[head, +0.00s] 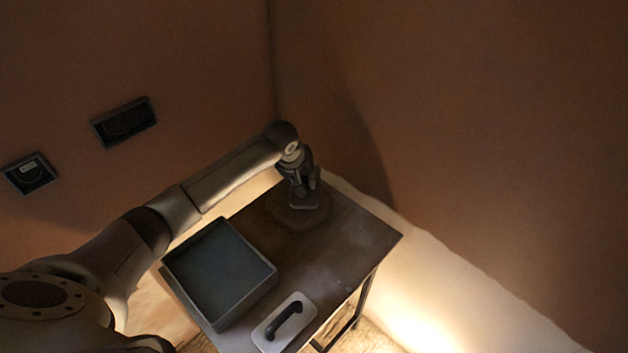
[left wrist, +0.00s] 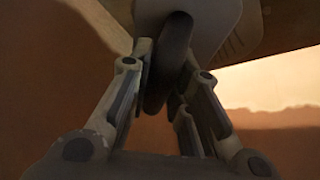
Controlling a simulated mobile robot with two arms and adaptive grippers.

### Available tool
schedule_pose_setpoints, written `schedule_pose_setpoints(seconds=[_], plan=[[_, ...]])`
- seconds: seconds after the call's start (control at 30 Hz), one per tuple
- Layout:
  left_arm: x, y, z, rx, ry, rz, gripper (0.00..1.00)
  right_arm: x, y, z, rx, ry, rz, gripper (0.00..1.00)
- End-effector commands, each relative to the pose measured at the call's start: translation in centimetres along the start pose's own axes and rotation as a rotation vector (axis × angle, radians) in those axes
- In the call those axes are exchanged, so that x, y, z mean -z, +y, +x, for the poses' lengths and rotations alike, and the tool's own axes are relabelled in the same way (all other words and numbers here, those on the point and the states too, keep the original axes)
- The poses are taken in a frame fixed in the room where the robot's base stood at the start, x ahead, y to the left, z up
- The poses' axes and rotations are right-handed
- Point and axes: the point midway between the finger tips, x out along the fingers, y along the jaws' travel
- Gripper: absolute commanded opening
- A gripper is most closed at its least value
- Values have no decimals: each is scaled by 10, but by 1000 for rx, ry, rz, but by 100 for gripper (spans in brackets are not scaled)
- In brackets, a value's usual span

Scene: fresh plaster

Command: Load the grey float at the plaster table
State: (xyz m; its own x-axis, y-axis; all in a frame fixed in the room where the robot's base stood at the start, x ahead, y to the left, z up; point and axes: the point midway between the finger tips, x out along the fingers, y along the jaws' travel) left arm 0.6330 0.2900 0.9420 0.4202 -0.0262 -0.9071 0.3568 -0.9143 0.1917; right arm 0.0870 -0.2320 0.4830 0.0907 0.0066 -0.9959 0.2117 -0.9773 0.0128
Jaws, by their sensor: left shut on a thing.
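My left gripper (head: 304,186) is at the far end of the dark plaster table (head: 348,243). It is shut on the dark handle of the grey float (head: 306,204), whose small plate shows below the fingers. In the left wrist view the fingers (left wrist: 168,95) close around the dark handle, and the float's pale plate (left wrist: 222,22) shows beyond it. A low brown round patch of plaster (head: 301,219) lies under and around the float. Whether the plate touches it I cannot tell. My right gripper is in neither view.
A grey, shallow, open tray (head: 250,298) stands at the table's left. A pale float with a black handle (head: 265,337) lies at the near edge. Walls close in behind and to the right. Two dark wall boxes (head: 125,122) are at left. The table's right part is clear.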

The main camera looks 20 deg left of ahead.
Motion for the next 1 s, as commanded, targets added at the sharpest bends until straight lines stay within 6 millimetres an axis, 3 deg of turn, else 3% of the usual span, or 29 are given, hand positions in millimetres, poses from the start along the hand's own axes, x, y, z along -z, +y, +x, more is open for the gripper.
schedule_pose_setpoints(seconds=[0.1,0.37,1.0], plan=[[10,-9,4,18,9,-42,0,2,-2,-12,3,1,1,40],[14,-18,14,29,16,-72,0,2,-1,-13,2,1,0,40],[-6,-28,63,29,18,-70,0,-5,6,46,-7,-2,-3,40]])
